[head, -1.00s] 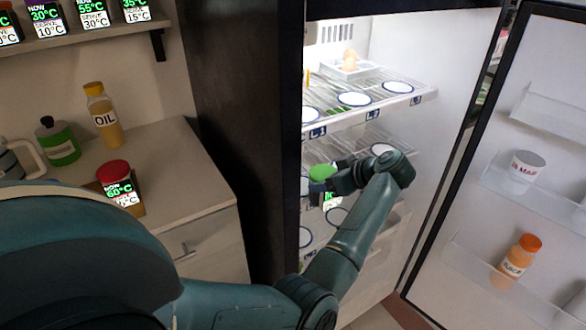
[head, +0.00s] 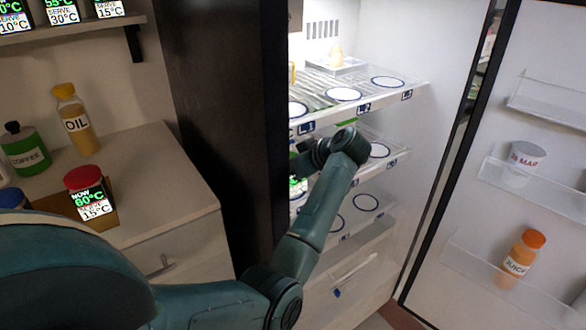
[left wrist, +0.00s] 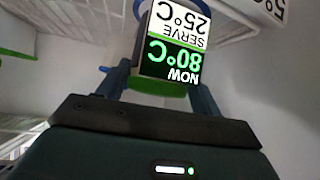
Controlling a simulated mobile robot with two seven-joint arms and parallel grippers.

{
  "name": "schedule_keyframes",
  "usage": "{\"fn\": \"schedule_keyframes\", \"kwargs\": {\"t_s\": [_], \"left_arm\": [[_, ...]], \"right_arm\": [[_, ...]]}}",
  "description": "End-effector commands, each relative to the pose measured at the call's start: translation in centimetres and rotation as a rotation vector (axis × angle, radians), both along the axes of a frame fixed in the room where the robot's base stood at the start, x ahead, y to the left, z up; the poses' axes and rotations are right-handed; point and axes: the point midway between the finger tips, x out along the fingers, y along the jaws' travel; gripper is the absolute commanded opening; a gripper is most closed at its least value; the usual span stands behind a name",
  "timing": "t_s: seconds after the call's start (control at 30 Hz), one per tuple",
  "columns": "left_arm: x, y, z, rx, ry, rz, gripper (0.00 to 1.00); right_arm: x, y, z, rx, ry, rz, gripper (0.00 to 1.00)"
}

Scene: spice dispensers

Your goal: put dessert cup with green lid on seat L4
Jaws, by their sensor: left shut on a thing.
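My left gripper (left wrist: 160,85) is shut on the dessert cup (left wrist: 175,45), whose label reads NOW 80°C, SERVE 25°C. The cup appears upside down in the left wrist view, with its green lid (left wrist: 158,88) low between the fingers. In the head view, my left gripper (head: 304,162) is inside the open fridge at middle-shelf height. The cup's bright label (head: 298,186) shows there, partly cut off by the dark fridge side. Seat L4 cannot be made out; the left part of the middle shelf is hidden by my arm and the fridge side. My right gripper is out of view.
The upper shelf has ringed seats marked L1, L2 (head: 343,94) and L3 (head: 387,82). An empty ringed seat (head: 379,150) shows at the middle shelf's right. The fridge's dark side (head: 240,150) stands close left of my gripper. The open door holds a juice bottle (head: 520,260).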

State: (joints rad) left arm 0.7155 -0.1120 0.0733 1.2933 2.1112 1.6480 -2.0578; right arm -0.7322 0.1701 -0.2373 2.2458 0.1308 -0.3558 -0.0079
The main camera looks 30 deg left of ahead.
Motion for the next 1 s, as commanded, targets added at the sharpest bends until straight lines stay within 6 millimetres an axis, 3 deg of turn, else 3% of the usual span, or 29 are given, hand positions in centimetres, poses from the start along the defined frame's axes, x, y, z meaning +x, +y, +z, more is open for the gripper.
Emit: {"fn": "schedule_keyframes", "kwargs": {"t_s": [0.23, 0.27, 0.5, 0.8, 1.0], "left_arm": [[0.0, 0.1, -0.2, 0.002, -0.001, 0.001, 0.31], [0.0, 0.1, -0.3, 0.001, 0.0, 0.001, 0.68], [0.0, 0.1, -0.4, 0.001, 0.0, 0.002, 0.87], [0.0, 0.1, -0.1, 0.002, -0.001, 0.002, 0.87], [-0.4, -2.3, 1.9, -0.003, -0.002, 0.0, 0.87]], "right_arm": [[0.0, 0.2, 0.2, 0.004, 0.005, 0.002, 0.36], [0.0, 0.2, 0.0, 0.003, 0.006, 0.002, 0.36], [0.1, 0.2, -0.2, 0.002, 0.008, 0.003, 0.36], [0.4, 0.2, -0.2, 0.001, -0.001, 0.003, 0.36], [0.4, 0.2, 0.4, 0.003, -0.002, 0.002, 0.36]]}}
